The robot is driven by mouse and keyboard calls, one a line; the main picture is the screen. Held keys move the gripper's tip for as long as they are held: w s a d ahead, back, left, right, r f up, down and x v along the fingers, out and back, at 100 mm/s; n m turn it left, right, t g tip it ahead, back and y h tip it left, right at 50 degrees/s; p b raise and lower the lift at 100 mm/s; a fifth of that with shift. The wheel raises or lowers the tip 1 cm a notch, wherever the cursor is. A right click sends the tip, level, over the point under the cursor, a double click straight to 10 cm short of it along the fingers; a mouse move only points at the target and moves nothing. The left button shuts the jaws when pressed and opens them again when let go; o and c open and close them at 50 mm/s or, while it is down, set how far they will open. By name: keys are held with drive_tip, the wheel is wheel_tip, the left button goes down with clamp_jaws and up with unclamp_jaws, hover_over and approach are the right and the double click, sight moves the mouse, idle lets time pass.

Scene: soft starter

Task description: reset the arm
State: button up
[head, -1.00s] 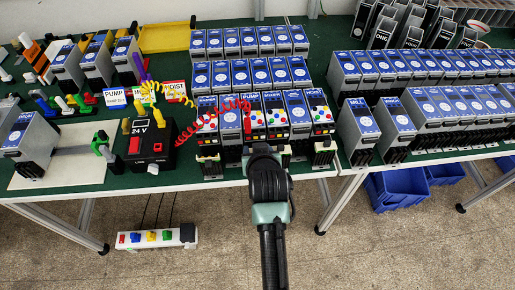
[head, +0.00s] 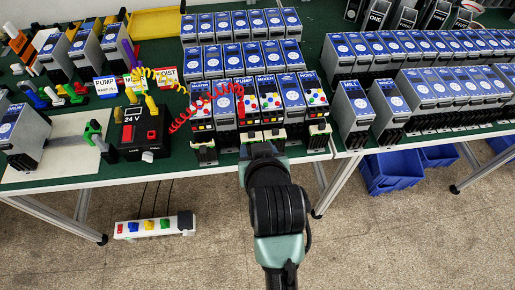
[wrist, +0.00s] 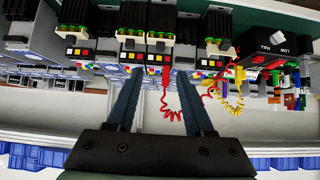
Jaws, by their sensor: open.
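My arm (head: 272,205) reaches in from the bottom of the head view, with its wrist in front of the table's front edge. The arm hides my fingers there. In the wrist view my gripper (wrist: 158,78) is open, its two dark fingers apart with nothing held between them. The fingers point toward the front row of soft starter units, which show black terminals and coloured buttons (wrist: 160,57). A coiled red lead (wrist: 166,97) hangs near the fingers in that view; whether it touches them I cannot tell.
A black 24 V supply box (head: 143,132) stands left of the units, with red and yellow coiled leads. Rows of blue-labelled drives (head: 415,90) fill the right table. Blue bins (head: 388,172) and a power strip (head: 154,225) are below. Bare floor lies in front.

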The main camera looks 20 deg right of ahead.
drive_tip(key=shift+s+a+r, duration=0.1)
drive_tip(key=shift+s+r, duration=0.15)
drive_tip(key=shift+s, duration=0.05)
idle(0.4)
